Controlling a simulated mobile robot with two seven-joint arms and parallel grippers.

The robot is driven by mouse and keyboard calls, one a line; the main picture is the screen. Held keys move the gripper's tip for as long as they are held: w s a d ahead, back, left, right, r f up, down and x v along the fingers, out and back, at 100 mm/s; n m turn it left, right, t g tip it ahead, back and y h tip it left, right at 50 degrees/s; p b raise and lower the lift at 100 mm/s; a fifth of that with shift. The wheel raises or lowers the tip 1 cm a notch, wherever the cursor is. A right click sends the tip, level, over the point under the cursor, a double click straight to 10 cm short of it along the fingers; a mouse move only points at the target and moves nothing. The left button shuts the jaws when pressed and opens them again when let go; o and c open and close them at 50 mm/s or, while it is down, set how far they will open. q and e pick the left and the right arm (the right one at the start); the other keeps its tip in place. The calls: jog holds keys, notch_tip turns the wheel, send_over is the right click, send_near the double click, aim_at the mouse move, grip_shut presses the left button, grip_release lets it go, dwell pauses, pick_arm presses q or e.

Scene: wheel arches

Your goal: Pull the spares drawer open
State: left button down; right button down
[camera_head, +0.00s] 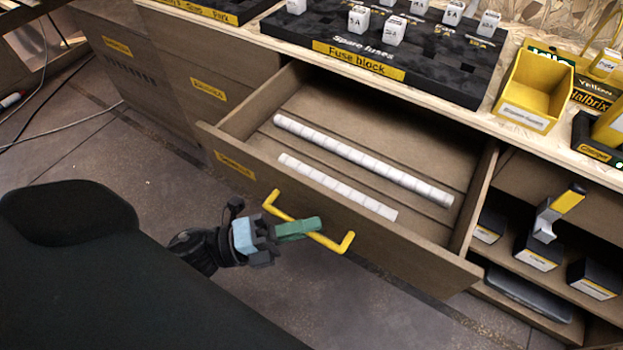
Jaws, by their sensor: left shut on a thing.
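The spares drawer (420,262) stands pulled out from the workbench, its inside showing. Two rows of small white pieces lie in it, a longer row (360,158) behind and a shorter row (335,187) in front. Its yellow bar handle (335,243) runs across the front panel. My left gripper (297,230) is shut on the handle near its middle, and its fingers hide part of the bar. My right gripper is not in view.
A black fuse block (450,85) with white fuses sits on the bench top above the drawer. A yellow bin (535,90) stands to its right. Open shelves (515,262) with boxes are at the right. Floor (390,315) shows below the drawer.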

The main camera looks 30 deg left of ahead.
pick_arm(q)
jog(key=shift+s, duration=1)
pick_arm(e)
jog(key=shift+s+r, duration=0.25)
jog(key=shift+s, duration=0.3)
pick_arm(q)
jog(key=c, duration=1.5)
grip_release()
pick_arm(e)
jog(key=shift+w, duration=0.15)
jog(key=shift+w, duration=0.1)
pick_arm(q)
jog(key=shift+s+a+f, duration=0.1)
jog(key=shift+s+a, duration=0.25)
jog(key=shift+a, duration=0.05)
jog(key=r+v, duration=0.1)
jog(key=v, duration=0.5)
jog(key=shift+s+a+f+p, duration=0.25)
jog(key=shift+a+f+p, duration=0.1)
jog(key=shift+f, duration=0.1)
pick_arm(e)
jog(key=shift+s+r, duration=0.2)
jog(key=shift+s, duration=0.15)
